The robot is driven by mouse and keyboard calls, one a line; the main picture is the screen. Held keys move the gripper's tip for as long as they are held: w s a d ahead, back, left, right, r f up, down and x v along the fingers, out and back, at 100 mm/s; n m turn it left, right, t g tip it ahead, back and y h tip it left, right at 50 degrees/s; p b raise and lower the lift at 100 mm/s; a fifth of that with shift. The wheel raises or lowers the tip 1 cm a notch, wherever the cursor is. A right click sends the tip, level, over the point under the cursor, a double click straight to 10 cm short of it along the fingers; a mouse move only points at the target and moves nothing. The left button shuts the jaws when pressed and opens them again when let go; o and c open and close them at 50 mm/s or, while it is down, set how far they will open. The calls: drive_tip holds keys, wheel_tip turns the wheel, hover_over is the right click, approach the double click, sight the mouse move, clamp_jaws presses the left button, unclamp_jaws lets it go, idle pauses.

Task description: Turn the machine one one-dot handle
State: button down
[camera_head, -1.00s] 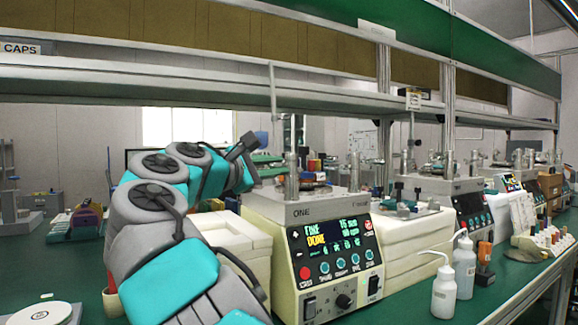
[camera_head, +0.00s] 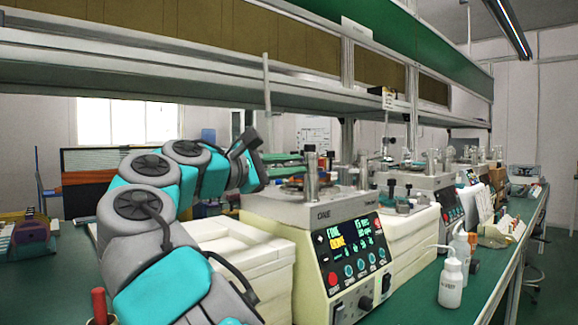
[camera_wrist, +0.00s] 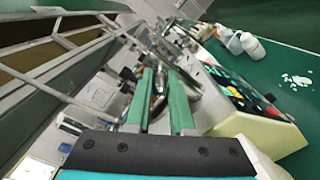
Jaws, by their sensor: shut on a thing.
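Machine one (camera_head: 288,212) is a cream box with a grey top marked ONE and a lit black control panel (camera_head: 350,250). It stands on the green bench right of my arm. My gripper (camera_head: 300,164) reaches over its top from the left, its green fingers beside an upright metal post (camera_head: 311,178). In the wrist view my gripper (camera_wrist: 160,78) has its two fingers around a small part on the machine's top. I take this part for a handle; it is mostly hidden between the fingers and its dot mark cannot be made out.
White stacked blocks (camera_head: 245,250) stand left of machine one. White bottles (camera_head: 452,284) stand on the green bench to the right. More machines (camera_head: 425,180) line the row behind. A long shelf (camera_head: 200,85) runs above my arm.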

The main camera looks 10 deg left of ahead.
drive_tip(key=c, duration=0.8)
unclamp_jaws()
drive_tip(key=shift+v, duration=3.85)
